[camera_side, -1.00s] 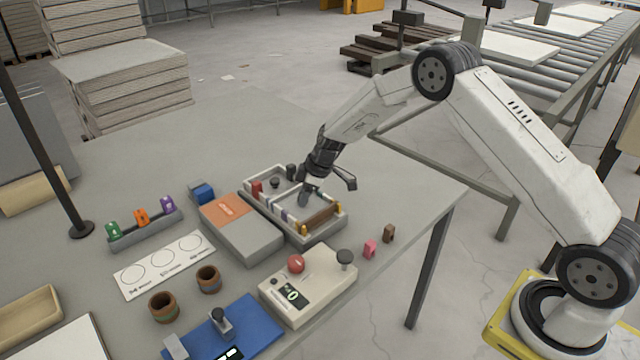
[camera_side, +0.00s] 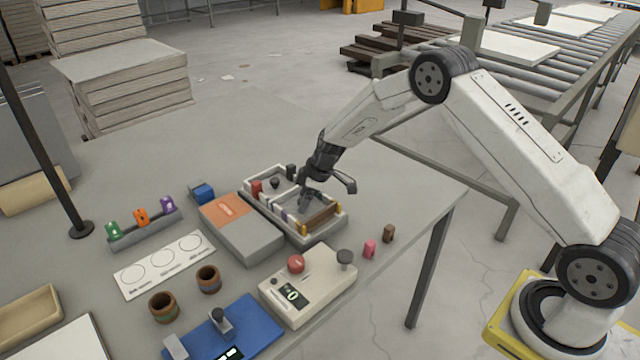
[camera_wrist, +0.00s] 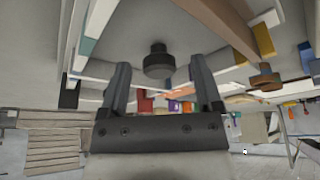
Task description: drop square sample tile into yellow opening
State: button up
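Yellow pieces (camera_side: 303,231) stand at the tray's near end beside a brown bar (camera_side: 320,217); a yellow block also shows in the wrist view (camera_wrist: 262,40). I cannot pick out a square sample tile or a clear yellow opening; the arm and tray walls hide part of the inside.
A grey box with an orange top (camera_side: 226,208) stands left of the tray. A beige control box with a red button (camera_side: 296,264) is in front. Pink (camera_side: 370,249) and brown (camera_side: 389,233) pieces stand near the table edge. The table behind the tray is clear.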

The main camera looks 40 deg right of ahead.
aim_at(316, 208)
jog(key=v, duration=0.7)
jog(key=shift+r, duration=0.35)
jog(key=shift+s+d, duration=0.1)
dwell(0.5)
jog(key=s+a+r+m+h, duration=0.1)
jog(key=s+m, duration=0.2)
jog(key=s, duration=0.6)
jog(key=s+a+r+m+h, duration=0.1)
jog(key=s+r+m, duration=0.1)
jog(key=s, duration=0.7)
jog(key=s+a+r+m+h, duration=0.1)
jog(key=s+m, duration=0.3)
jog(key=s, duration=0.6)
jog(key=shift+a+r+g, duration=0.3)
jog(key=shift+a+r, duration=0.15)
jog(key=shift+r, duration=0.3)
